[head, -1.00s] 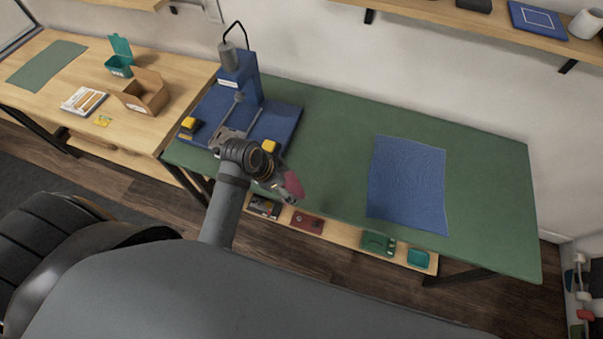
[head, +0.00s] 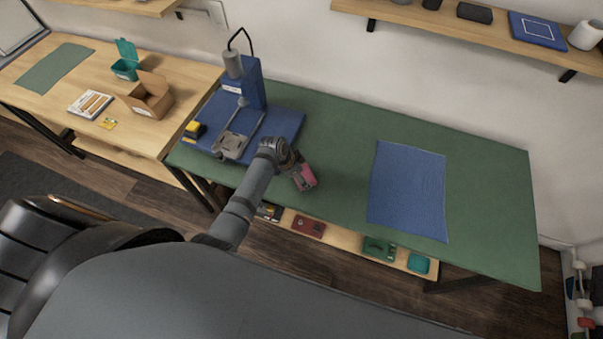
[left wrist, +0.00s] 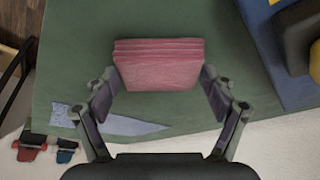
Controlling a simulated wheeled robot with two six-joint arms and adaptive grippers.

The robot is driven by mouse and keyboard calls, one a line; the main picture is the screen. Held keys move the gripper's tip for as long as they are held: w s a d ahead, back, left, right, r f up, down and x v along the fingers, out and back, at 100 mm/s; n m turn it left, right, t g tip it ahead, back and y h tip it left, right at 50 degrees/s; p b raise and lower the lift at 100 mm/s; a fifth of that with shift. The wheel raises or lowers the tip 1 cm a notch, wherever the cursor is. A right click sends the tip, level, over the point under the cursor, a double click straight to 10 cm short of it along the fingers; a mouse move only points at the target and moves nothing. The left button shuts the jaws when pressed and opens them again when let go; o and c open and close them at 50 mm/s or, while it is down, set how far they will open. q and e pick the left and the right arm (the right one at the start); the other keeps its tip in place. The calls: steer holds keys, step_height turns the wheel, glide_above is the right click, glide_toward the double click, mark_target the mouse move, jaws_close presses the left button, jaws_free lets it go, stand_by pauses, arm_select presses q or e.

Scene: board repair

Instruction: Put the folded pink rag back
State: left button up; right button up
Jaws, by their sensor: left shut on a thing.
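The folded pink rag (head: 305,178) is held in my left gripper (head: 300,177), over the green bench top (head: 340,122) to the right of the blue press. In the left wrist view the rag (left wrist: 158,64) shows its stacked folds between the two fingers of the left gripper (left wrist: 158,88). The fingers are shut on its sides. Whether the rag touches the green top is hard to tell. My right gripper is not in view.
A blue press (head: 252,85) on a blue base (head: 283,122) stands left of the rag. A blue cloth (head: 408,190) lies flat on the right. The green top between them is clear. A lower shelf (head: 340,247) holds several small items. A wall shelf (head: 400,10) hangs above.

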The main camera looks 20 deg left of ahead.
arm_select(q)
steer(key=shift+f, duration=0.2)
steer(key=o, duration=1)
steer(key=shift+r, duration=0.15)
steer(key=v, duration=1.2)
